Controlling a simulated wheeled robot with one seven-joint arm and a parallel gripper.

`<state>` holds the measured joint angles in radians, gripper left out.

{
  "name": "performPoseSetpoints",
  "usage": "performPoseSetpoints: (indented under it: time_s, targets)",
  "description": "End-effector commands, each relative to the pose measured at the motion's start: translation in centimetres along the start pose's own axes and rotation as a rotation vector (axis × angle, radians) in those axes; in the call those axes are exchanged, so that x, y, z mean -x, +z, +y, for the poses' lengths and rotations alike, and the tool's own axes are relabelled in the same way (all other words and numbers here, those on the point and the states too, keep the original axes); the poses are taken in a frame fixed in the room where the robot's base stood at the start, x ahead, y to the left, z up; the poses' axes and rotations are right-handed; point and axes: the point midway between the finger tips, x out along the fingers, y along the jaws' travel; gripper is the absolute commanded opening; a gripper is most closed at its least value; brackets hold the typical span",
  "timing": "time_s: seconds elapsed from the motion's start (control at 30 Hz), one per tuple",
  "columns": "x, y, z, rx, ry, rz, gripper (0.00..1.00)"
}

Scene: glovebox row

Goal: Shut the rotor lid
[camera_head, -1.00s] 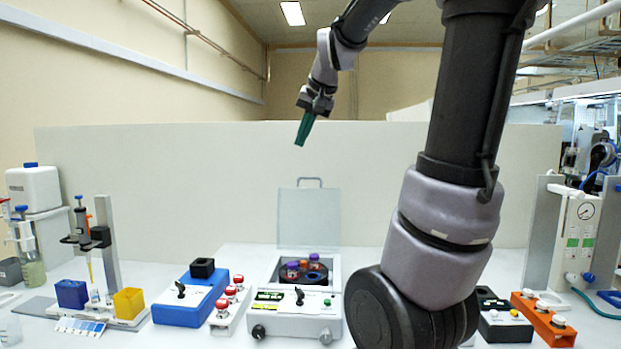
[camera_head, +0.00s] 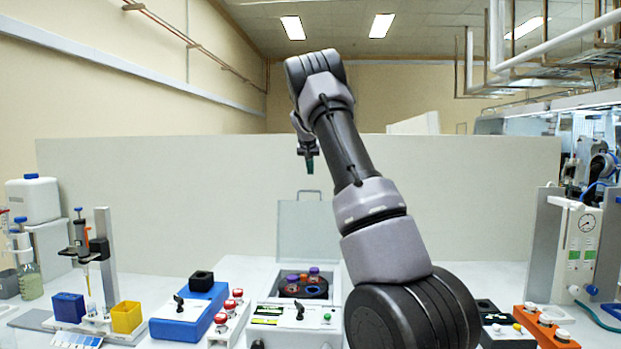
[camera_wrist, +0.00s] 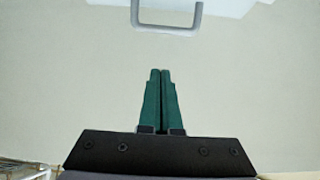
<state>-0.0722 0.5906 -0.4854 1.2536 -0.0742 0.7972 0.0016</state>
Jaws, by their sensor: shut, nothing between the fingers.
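The rotor lid (camera_head: 307,229) is a pale panel with a handle loop (camera_head: 309,193) on its top edge. It stands open and upright behind the centrifuge (camera_head: 290,332). The dark rotor (camera_head: 303,290) with several coloured tubes shows in the open chamber. My gripper (camera_head: 310,170) has green fingers and hangs pointing down just above the handle in the head view. In the wrist view my gripper (camera_wrist: 160,72) is shut and empty. The handle loop (camera_wrist: 166,28) shows at the top, ahead of the fingertips and apart from them, with the lid's edge (camera_wrist: 215,5) behind it.
A blue box with a black knob (camera_head: 190,312) and a stand of red-capped vials (camera_head: 226,316) are left of the centrifuge. An orange block (camera_head: 545,328) is at right. A pale partition (camera_head: 150,200) stands behind the bench. My arm covers the centrifuge's right side.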

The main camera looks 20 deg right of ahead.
Motion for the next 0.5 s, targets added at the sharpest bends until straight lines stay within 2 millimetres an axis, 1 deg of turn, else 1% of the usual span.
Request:
performPoseSetpoints:
  time_s: [0.03, 0.3, 0.47, 0.5]
  targets:
    - [-0.9, 0.1, 0.1, 0.001, 0.002, -0.003, 0.00]
    - [-6.2, 0.2, 0.1, 0.000, 0.002, -0.003, 0.00]
    - [-8.9, 0.2, 0.1, -0.001, 0.001, -0.003, 0.00]
    - [-8.9, 0.2, 0.0, -0.001, -0.001, -0.001, 0.00]
